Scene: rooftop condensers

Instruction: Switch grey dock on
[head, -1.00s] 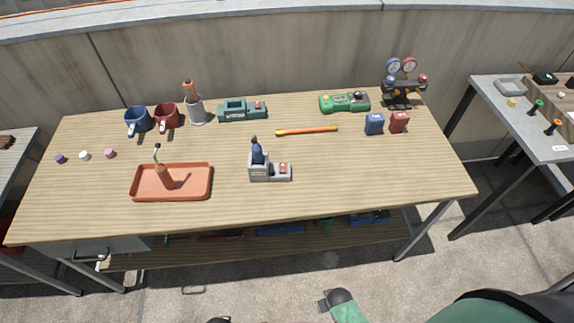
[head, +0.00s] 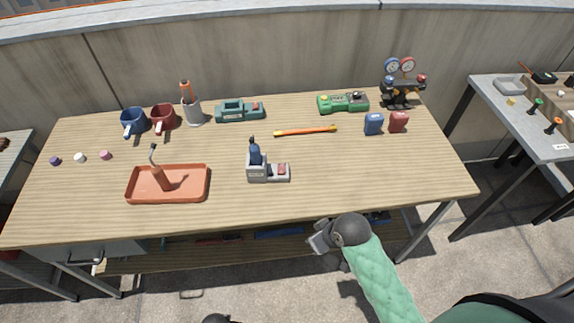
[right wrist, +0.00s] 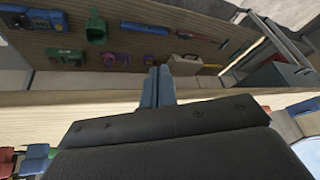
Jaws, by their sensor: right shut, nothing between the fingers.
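The grey dock (head: 257,173) sits on the wooden table near its front middle. A dark blue handheld tool (head: 255,153) stands upright in its left part. A red switch (head: 282,169) is on its low right part; its on or off position is too small to tell. My right gripper (head: 318,240) is in front of the table's front edge, right of and nearer than the dock, touching nothing. Its shut, empty fingers also show in the right wrist view (right wrist: 158,86). The dock is not visible in that view.
An orange stick (head: 305,131) lies behind. The table's front right is clear. Below is a shelf with tools.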

